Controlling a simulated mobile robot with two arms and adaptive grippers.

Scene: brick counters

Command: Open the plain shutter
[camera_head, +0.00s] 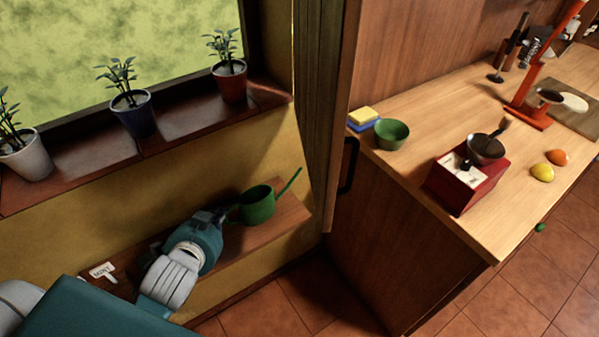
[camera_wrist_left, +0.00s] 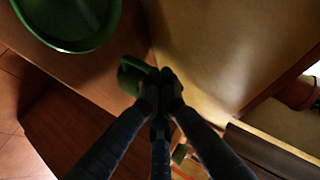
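A tall wooden panel (camera_head: 318,85), apparently a shutter, stands nearly edge-on at the right side of the window (camera_head: 110,45). I cannot tell whether it is the plain one. My left gripper (camera_head: 226,214) is low at the wall shelf, well below the window, beside a green watering can (camera_head: 257,207). In the left wrist view the can's round rim (camera_wrist_left: 68,46) shows at the upper left. The fingers (camera_wrist_left: 160,80) come together around a small green part, apparently the can's handle. The contact itself is partly hidden. My right gripper is out of view.
Potted plants (camera_head: 133,112) stand along the dark windowsill (camera_head: 180,130). A white tag (camera_head: 102,271) lies at the shelf's left. To the right, a wooden counter (camera_head: 425,170) carries a green bowl (camera_head: 392,135), a sponge and a red grinder (camera_head: 468,185). A black handle (camera_head: 348,165) sticks out near the panel.

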